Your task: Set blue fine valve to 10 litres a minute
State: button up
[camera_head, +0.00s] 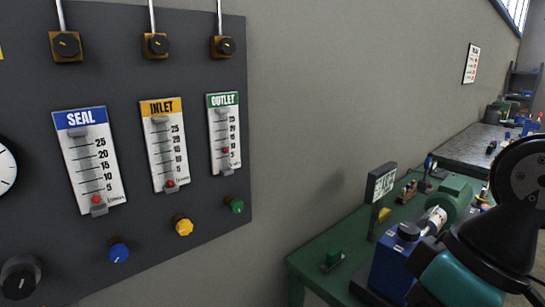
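The blue fine valve (118,250) is a small round knob on the dark panel, below the blue-headed SEAL gauge (88,160). The gauge is a white plate with a scale marked 5 to 25. Its red float (96,199) sits near the bottom, below the 5 mark. A dark and teal part of my arm shows at the lower right, well apart from the panel. My gripper's fingers are not in view.
The yellow valve (183,225) under INLET (165,143) and the green valve (236,205) under OUTLET (224,133) are to the right. A black knob (20,277) is lower left. A green bench (318,243) with machinery stands right.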

aim_at(118, 253)
jog(key=u, duration=1.3)
